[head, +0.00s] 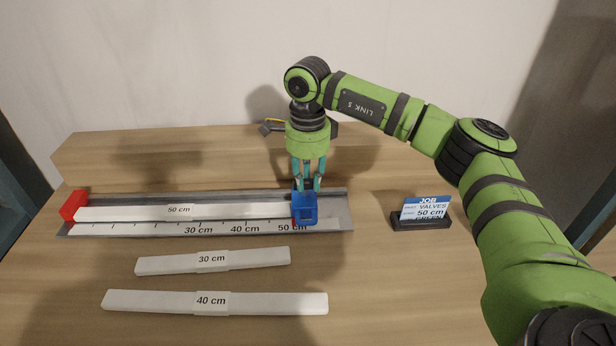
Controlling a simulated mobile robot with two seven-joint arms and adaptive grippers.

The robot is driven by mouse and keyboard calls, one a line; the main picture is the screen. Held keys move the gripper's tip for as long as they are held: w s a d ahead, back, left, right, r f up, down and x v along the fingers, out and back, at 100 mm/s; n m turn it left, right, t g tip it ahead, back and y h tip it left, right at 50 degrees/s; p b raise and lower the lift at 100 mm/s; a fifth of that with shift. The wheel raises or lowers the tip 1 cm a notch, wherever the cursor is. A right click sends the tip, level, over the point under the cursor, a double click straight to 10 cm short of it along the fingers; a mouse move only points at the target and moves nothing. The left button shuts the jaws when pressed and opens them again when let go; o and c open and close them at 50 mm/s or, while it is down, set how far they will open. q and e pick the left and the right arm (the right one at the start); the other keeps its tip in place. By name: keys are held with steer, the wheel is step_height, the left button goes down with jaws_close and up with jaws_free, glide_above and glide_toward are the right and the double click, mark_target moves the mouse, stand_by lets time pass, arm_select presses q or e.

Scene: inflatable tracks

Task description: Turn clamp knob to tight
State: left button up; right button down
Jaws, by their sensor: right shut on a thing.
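A grey metal track (130,230) with a printed scale lies on the table, with a red end block (74,206) at its left end. A white strip marked 50 cm (178,210) lies in the track, from the red block to a blue clamp block (305,211) near the 50 cm mark. My right gripper (308,188) points down and is shut at the top of the blue clamp. Its fingers hide the clamp knob, so I cannot tell how the knob is turned. My left gripper is not in view.
White strips marked 30 cm (250,259) and 40 cm (265,302) lie in front of the track. A job card (427,208) reading valves, 50 cm, stands in a dark holder (420,223) at the right. The table between track and card is clear.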

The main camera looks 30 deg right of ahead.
mark_target(308, 182)
steer(key=c, duration=1)
jaws_free()
steer(key=shift+r, duration=0.1)
steer(key=shift+c, duration=0.2)
step_height(308, 182, up, 12)
